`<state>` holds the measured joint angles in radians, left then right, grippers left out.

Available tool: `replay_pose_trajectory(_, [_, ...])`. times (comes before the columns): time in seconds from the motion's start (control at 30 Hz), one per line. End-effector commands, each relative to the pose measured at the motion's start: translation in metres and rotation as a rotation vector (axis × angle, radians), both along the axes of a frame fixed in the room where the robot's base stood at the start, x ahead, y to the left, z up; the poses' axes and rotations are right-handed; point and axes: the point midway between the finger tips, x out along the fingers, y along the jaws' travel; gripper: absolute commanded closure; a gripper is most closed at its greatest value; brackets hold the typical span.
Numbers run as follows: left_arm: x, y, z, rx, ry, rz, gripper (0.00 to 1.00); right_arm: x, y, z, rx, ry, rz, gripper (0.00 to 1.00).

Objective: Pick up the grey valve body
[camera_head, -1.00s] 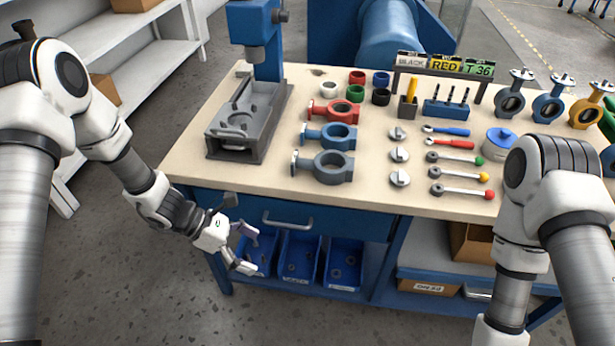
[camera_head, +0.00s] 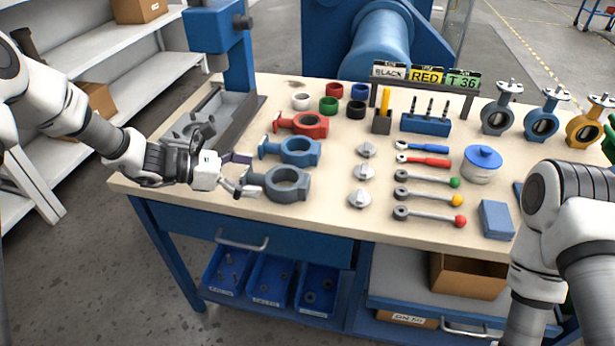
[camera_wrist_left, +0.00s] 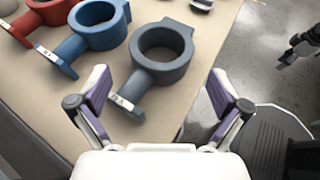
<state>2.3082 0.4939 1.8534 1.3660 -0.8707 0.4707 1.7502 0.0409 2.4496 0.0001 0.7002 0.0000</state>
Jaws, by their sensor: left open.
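The grey valve body (camera_head: 287,184) is a thick ring with a short flanged neck. It lies flat on the workbench near the front edge, closest to me in a row with a blue valve body (camera_head: 296,151) and a red one (camera_head: 302,124). In the left wrist view the grey valve body (camera_wrist_left: 165,55) lies ahead of the jaws, its labelled flange pointing toward them. My left gripper (camera_head: 243,174) is open and empty, just left of the grey valve body's flange. The left wrist view shows its spread fingers (camera_wrist_left: 160,100) on either side of the flange. My right gripper is outside the head view.
A grey vise or fixture tray (camera_head: 240,115) under the blue press stands behind my left gripper. Silver discs (camera_head: 361,172) and colour-knobbed levers (camera_head: 430,197) lie to the right. Blue bins (camera_head: 270,280) sit under the bench (camera_head: 330,218).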

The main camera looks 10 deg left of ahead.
Motion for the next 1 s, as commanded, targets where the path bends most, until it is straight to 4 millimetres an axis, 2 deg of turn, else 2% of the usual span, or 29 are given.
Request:
replay_pose_trajectory(0.27, [0.013, -0.027, -0.013, 0.003, 0.002, -0.003, 0.00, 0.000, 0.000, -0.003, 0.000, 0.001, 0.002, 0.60])
replay_pose_trajectory(0.5, [0.029, -0.061, -0.028, 0.003, 0.002, -0.003, 0.00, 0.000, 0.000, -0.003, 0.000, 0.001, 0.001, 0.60])
replay_pose_trajectory(0.77, [0.032, -0.065, -0.029, 0.000, 0.001, 0.000, 0.00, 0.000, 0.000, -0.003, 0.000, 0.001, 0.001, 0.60])
replay_pose_trajectory(0.9, [0.032, -0.065, -0.029, 0.000, 0.002, -0.001, 0.50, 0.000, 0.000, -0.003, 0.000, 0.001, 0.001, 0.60])
replay_pose_trajectory(0.97, [0.032, -0.065, -0.029, 0.001, 0.001, -0.001, 0.71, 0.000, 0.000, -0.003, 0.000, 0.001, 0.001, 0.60])
replay_pose_trajectory(1.0, [0.032, -0.065, -0.028, 0.000, -0.001, 0.000, 0.73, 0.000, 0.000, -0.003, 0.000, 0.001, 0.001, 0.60])
